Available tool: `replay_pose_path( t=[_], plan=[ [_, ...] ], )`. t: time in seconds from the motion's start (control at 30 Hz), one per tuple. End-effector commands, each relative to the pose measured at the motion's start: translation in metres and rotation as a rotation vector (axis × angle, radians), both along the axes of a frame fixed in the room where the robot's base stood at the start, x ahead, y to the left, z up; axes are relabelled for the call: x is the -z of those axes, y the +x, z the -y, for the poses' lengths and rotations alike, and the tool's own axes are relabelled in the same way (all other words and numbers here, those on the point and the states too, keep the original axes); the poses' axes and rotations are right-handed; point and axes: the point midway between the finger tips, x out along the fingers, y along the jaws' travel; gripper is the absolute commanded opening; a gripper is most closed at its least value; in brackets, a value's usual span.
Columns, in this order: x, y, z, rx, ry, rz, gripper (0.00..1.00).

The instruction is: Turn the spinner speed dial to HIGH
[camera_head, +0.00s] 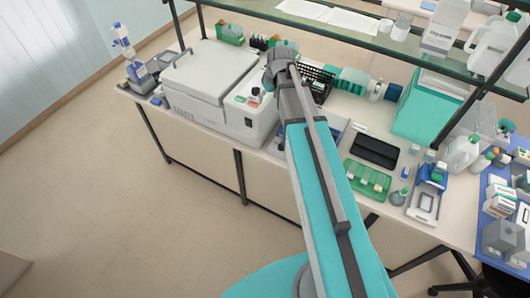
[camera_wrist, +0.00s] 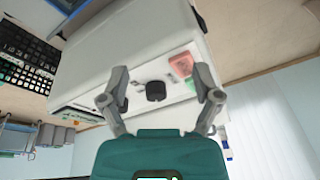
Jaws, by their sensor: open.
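The slide spinner (camera_head: 205,75) is a white box-shaped machine at the left end of the bench, with its control face on the right front. In the wrist view its white body (camera_wrist: 125,50) fills the upper middle. The dark round speed dial (camera_wrist: 156,90) shows there between the fingers of my gripper (camera_wrist: 162,92), apart from both. My gripper is open and empty, facing the dial. The dial's setting marks are too small to read. In the head view my arm partly covers the area beside the machine, and my fingers are hard to make out.
A black rack (camera_head: 316,82) stands right of the machine, close to my arm; a black grid (camera_wrist: 25,55) also shows in the wrist view. A green tray (camera_head: 367,178) and a dark pad (camera_head: 375,151) lie farther right. A glass shelf (camera_head: 350,32) runs above the bench.

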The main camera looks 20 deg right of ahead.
Motion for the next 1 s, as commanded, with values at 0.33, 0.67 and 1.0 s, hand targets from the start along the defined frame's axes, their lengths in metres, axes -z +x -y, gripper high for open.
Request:
replay_pose_path(
  t=[0.33, 0.67, 1.0],
  plan=[
    [0.035, -0.037, -0.017, 0.056, -0.018, -0.049, 0.81],
    [0.064, -0.070, -0.030, 0.112, -0.039, -0.093, 0.81],
    [0.093, -0.103, -0.041, 0.172, -0.066, -0.133, 0.81]
  ],
)
